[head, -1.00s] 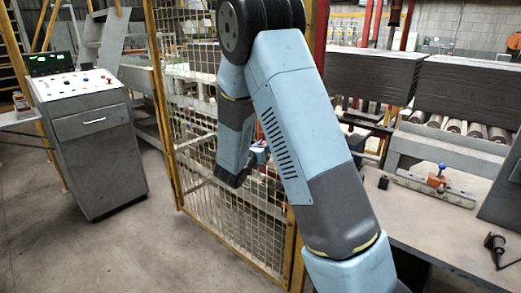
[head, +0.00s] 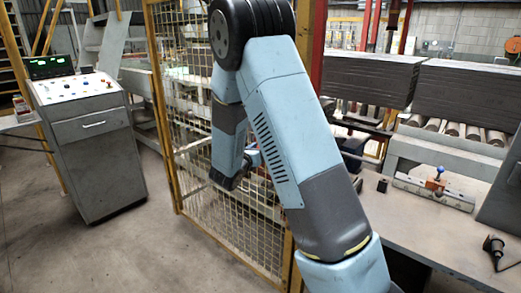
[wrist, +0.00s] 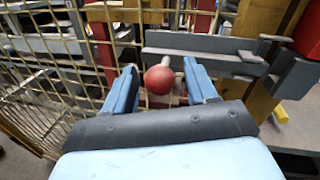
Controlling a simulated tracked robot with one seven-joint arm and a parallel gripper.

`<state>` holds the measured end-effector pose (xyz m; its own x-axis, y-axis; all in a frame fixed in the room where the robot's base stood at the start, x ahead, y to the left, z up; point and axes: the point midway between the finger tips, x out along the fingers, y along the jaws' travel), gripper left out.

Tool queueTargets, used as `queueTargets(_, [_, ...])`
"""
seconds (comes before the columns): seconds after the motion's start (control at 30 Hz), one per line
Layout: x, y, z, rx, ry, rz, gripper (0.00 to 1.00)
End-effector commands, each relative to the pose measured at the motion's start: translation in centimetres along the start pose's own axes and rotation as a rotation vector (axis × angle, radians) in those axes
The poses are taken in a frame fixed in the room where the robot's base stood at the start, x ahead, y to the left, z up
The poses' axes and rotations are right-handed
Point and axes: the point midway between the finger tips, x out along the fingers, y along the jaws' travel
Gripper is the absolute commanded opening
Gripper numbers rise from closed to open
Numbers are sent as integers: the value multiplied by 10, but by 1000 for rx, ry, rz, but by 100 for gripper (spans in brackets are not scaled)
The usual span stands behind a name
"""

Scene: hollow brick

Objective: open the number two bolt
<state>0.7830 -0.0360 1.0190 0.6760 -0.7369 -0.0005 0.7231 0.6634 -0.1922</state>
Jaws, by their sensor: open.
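In the wrist view, my gripper (wrist: 163,88) is open, with one blue finger on each side of a round red knob (wrist: 159,80). The knob sits on a short pale stem between the fingers, and a gap shows on at least the left side. I cannot tell whether the right finger touches it. A grey metal bar (wrist: 205,45) runs across behind the knob to a bracket on the right. No number shows on the bolt. In the head view, my arm covers much of the gate area, and the bolt cannot be made out.
A yellow-framed mesh fence (head: 165,110) stands beside my arm. A control console (head: 90,140) stands at the left on open floor. At the right, a bench (head: 425,225) holds a blue-knobbed fixture (head: 438,185) and a black corded tool (head: 494,246).

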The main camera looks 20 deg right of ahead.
Motion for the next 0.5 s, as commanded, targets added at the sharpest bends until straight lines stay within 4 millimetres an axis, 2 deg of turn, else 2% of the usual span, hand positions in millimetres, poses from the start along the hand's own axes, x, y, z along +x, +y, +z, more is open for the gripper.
queueTargets(0.17, [-23,1,0,0,0,4,57])
queueTargets(0.5, [-89,1,0,0,0,4,57])
